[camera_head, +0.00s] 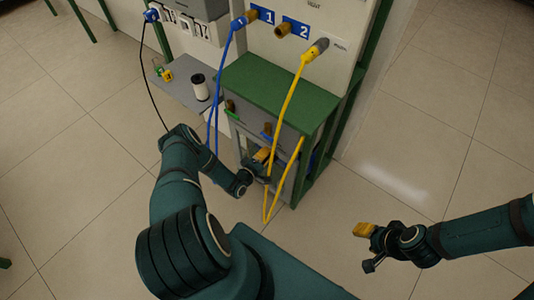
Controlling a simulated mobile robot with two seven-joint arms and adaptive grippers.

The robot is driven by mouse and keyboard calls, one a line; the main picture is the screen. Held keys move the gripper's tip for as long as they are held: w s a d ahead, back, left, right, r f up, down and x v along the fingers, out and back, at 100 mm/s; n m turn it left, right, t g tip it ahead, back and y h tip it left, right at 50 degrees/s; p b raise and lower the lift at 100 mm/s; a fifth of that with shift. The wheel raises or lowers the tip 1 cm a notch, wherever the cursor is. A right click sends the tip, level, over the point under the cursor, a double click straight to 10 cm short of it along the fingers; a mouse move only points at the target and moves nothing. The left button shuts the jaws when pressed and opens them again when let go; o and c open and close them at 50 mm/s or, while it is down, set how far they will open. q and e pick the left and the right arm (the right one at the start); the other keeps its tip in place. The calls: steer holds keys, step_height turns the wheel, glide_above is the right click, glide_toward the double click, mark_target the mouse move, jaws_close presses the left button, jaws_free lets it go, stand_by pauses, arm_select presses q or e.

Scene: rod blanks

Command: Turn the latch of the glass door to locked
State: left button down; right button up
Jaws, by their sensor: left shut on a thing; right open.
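The green-topped cabinet (262,90) stands in the middle, with the low front where my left arm reaches. My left gripper (262,156), with orange-yellow fingertips, is at this lower front, below the drawers. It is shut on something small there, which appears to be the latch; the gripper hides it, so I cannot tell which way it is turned. The glass door is mostly hidden behind the gripper and the cables and cannot be made out clearly. My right gripper (365,231) is open and empty over the floor at the right, away from the cabinet.
A yellow cable (289,97) hangs from the panel (340,50) in a loop close by my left gripper. Blue cables (219,85) hang to its left. A grey shelf (182,84) carries a white and black cylinder (200,87). The floor at right is clear.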

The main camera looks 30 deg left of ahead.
arm_select(q)
steer(key=shift+d, duration=0.15)
steer(key=c, duration=1)
jaws_free()
steer(key=shift+c, duration=0.2)
steer(key=s+a, duration=0.1)
steer(key=s, duration=1.1)
